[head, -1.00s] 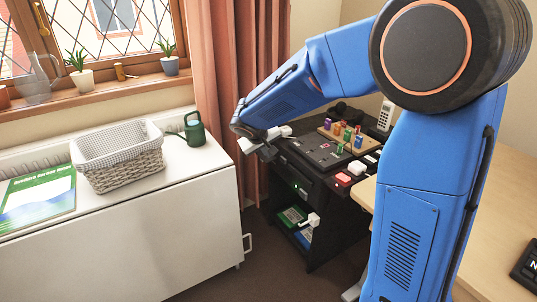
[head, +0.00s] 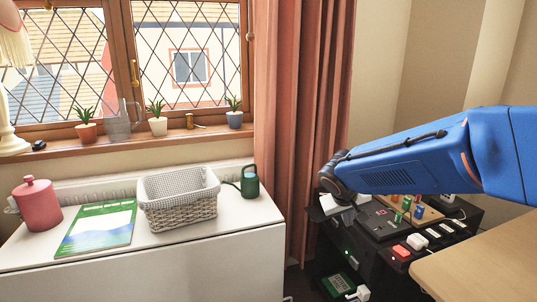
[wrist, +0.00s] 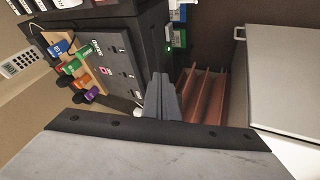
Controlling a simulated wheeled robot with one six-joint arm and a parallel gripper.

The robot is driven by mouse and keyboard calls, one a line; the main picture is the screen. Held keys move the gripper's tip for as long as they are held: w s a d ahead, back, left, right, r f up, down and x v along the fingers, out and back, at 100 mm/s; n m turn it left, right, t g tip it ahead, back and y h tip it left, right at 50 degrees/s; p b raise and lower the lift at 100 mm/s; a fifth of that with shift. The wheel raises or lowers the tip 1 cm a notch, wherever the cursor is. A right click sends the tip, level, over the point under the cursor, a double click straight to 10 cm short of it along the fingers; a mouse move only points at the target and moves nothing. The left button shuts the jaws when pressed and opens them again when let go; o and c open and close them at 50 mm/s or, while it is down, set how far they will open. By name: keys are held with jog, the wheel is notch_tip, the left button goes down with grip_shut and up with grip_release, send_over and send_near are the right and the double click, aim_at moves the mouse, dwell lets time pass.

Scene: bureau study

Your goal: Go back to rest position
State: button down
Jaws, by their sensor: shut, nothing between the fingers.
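My gripper (wrist: 163,98) shows in the wrist view as grey fingers together at the lower middle, with nothing between them. In the head view my blue arm reaches in from the right edge. Its dark wrist joint (head: 338,172) is over the left side of the black cabinet. The fingertips are hard to make out there.
The black cabinet (head: 345,243) carries a dark panel (head: 380,222) and a wooden board with coloured pieces (head: 428,215). A wooden desk (head: 490,265) stands at right. The white cabinet (head: 150,262) holds a basket (head: 182,212), a watering can (head: 250,183), a book (head: 98,228) and a pink canister (head: 37,203).

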jog(key=s+d+y, duration=0.1)
jog(key=s, duration=1.4)
jog(key=s+d+m+y, duration=0.1)
jog(key=s+d+y, duration=0.1)
jog(key=s, duration=1.3)
jog(key=shift+r+y, duration=0.2)
jog(key=shift+y, duration=0.1)
jog(key=shift+d, duration=0.1)
